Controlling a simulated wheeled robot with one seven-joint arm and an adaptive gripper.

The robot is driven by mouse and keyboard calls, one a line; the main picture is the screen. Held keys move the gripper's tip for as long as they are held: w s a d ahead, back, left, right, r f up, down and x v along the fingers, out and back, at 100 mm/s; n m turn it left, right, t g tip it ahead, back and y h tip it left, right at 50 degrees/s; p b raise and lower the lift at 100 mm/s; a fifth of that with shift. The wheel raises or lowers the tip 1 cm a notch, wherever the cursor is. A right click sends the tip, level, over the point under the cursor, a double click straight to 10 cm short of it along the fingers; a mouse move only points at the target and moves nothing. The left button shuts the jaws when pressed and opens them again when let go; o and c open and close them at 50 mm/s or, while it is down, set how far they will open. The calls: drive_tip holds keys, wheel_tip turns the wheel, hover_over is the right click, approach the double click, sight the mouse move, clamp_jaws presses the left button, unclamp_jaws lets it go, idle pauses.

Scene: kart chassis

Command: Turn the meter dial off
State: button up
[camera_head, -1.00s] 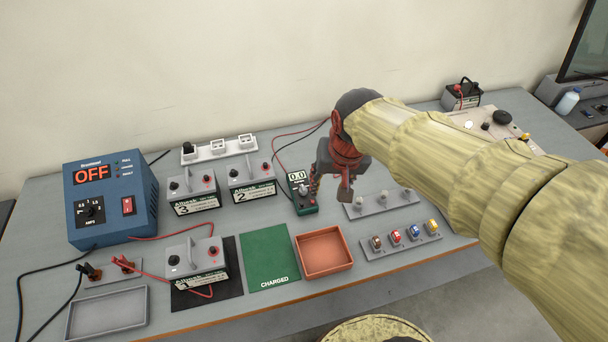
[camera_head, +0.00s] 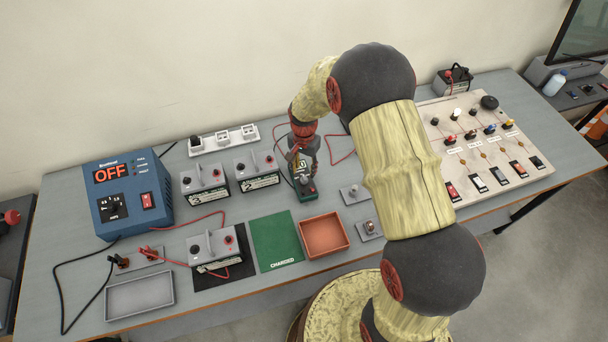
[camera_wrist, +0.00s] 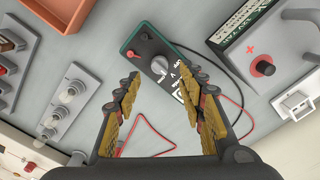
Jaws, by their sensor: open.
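The green and black meter (camera_head: 304,186) lies on the bench right of the batteries, partly covered by my gripper in the head view. In the wrist view the meter (camera_wrist: 150,50) shows at the upper middle, its grey dial (camera_wrist: 160,66) in the middle of its face. The dial's exact setting is too small to read. My gripper (camera_head: 304,158) is over the display end of the meter. In the wrist view my gripper (camera_wrist: 162,82) is open and empty, with the dial in the gap between its fingertips, just ahead of them; I cannot tell whether they touch it.
Batteries (camera_head: 257,172) stand left of the meter, near a blue charger (camera_head: 97,193) reading OFF. An orange tray (camera_head: 345,236) and a green CHARGED mat (camera_head: 275,222) lie in front. Red and black leads (camera_wrist: 237,97) run beside the meter. A switch panel (camera_head: 455,190) is at the right.

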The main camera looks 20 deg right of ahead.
sight(304, 177)
wheel_tip(304, 177, down, 5)
drive_tip(key=shift+f, duration=0.1)
drive_tip(key=c, duration=0.3)
clamp_jaws()
idle(0.4)
